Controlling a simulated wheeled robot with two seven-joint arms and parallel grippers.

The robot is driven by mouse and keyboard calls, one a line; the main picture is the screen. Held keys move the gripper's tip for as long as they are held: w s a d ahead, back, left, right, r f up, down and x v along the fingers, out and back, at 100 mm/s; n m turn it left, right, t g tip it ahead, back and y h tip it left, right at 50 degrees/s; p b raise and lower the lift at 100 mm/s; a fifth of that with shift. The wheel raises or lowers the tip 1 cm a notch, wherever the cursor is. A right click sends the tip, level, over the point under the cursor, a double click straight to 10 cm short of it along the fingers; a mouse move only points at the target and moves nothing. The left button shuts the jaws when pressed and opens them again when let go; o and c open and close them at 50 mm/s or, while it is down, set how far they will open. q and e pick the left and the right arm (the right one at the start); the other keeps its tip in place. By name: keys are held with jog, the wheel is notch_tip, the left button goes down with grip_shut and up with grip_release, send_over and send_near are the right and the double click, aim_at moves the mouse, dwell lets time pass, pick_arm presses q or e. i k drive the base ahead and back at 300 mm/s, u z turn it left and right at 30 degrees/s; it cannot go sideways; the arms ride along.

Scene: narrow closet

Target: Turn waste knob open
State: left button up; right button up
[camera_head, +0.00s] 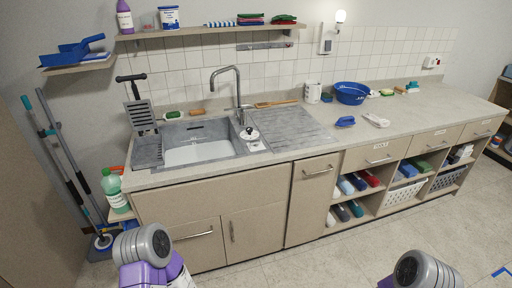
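The grey sink (212,126) is set into the counter, with a bowl and a ribbed drainboard on its right. A tall grey faucet (238,88) rises behind the bowl. At the bowl's right side, in front of the faucet, is a small round pale piece with a dark centre (249,133). It may be the waste knob, but it is too small to tell its setting. Only rounded grey and purple parts of my two arms show at the bottom edge, left and right. Neither gripper's fingers are in view, and both arms are apart from the sink.
A dark dish rack (141,115) stands at the sink's left end. A blue basin (351,92) and a blue brush (345,121) are on the counter to the right. A green bottle (113,188) stands left of the cabinet (225,215). The floor in front is clear.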

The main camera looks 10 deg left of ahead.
aim_at(255, 143)
jog(key=u, duration=0.65)
jog(key=i, duration=1.3)
jog(key=u, duration=0.4)
